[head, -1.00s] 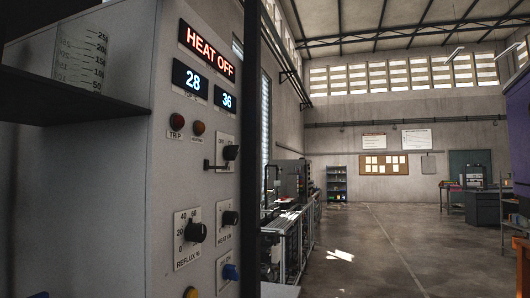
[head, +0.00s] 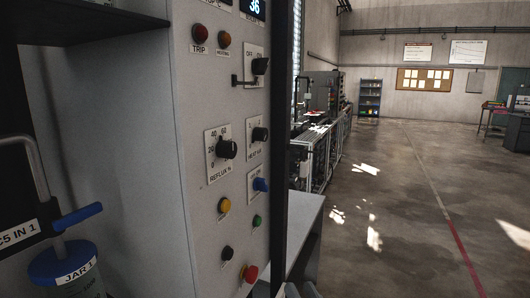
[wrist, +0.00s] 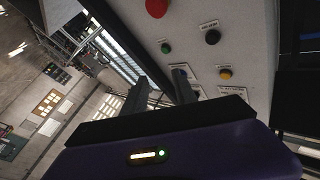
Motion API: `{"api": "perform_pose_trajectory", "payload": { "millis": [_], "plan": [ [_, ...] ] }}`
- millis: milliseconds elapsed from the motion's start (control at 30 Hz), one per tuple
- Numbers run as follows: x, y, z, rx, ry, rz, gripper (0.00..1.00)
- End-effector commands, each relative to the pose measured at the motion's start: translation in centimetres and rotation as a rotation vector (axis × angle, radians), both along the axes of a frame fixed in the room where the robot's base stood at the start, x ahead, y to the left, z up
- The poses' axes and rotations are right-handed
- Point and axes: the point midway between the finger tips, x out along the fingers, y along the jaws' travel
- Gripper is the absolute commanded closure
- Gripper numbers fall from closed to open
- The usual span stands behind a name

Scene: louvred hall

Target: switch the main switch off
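The grey control panel (head: 200,180) stands on the left in the head view. I cannot read which control is labelled main switch. Lower are two black knobs for reflux (head: 227,149) and heat (head: 260,134), and a blue knob (head: 261,185). The panel appears turned around there.
The panel also carries a yellow button (head: 224,205), a green button (head: 257,221), a red button (head: 250,273) and red TRIP lamp (head: 200,33). A dark post (head: 288,150) edges the panel. A blue-lidded jar (head: 62,262) stands left. Open floor lies right.

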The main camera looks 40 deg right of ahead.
Motion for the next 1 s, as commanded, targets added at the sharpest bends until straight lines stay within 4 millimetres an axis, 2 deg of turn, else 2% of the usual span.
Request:
{"api": "perform_pose_trajectory", "payload": {
  "millis": [33,167,300,467,600,800,1000],
  "plan": [
    [1.2,-1.8,2.2,0.012,-0.040,-0.012,0.66],
    [3.8,-5.6,6.6,0.059,-0.123,-0.011,0.66],
    [6.1,-9.6,11.9,0.103,-0.200,0.013,0.66],
    [8.1,-13.6,18.6,0.144,-0.268,0.074,0.66],
    [9.2,-16.3,24.8,0.173,-0.305,0.153,0.66],
    [10.0,-18.3,33.8,0.206,-0.298,0.305,0.66],
    [9.9,-17.5,41.6,0.242,-0.195,0.497,0.66]
  ]
}}
